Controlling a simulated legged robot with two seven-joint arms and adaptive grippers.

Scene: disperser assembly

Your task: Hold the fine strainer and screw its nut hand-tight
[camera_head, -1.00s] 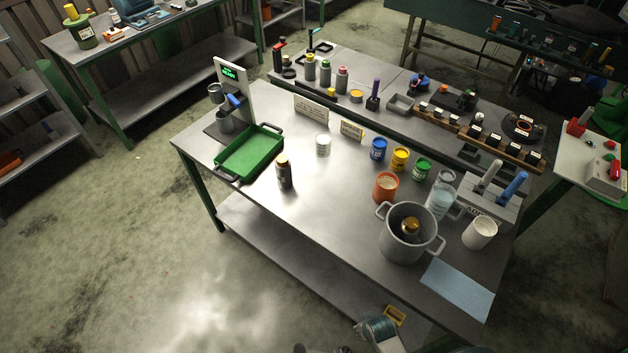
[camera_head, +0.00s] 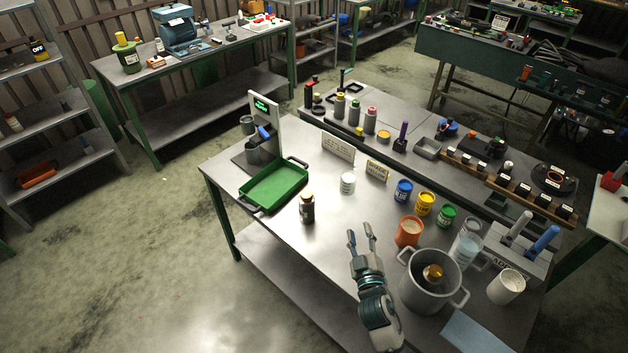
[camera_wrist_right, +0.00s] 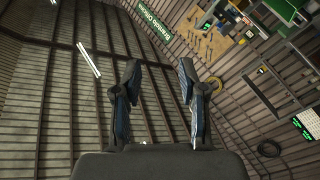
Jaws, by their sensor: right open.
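My right gripper (camera_head: 360,232) is raised over the front part of the metal workbench (camera_head: 270,232), left of a grey pot (camera_head: 423,296). Its two fingers are apart with nothing between them; the right wrist view (camera_wrist_right: 158,72) also shows an empty gap, facing the wall and ceiling. A brass-coloured round part (camera_head: 432,272) sits inside the pot. I cannot tell which small part is the fine strainer or its nut. My left gripper is not in view.
A dark bottle (camera_head: 307,209), a white jar (camera_head: 347,183), a green tray (camera_head: 272,188) and an orange tub (camera_head: 409,232) stand on the bench. Blue, yellow and green cans are behind the tub. A second bench behind holds bottles and small parts. The front left of the bench is clear.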

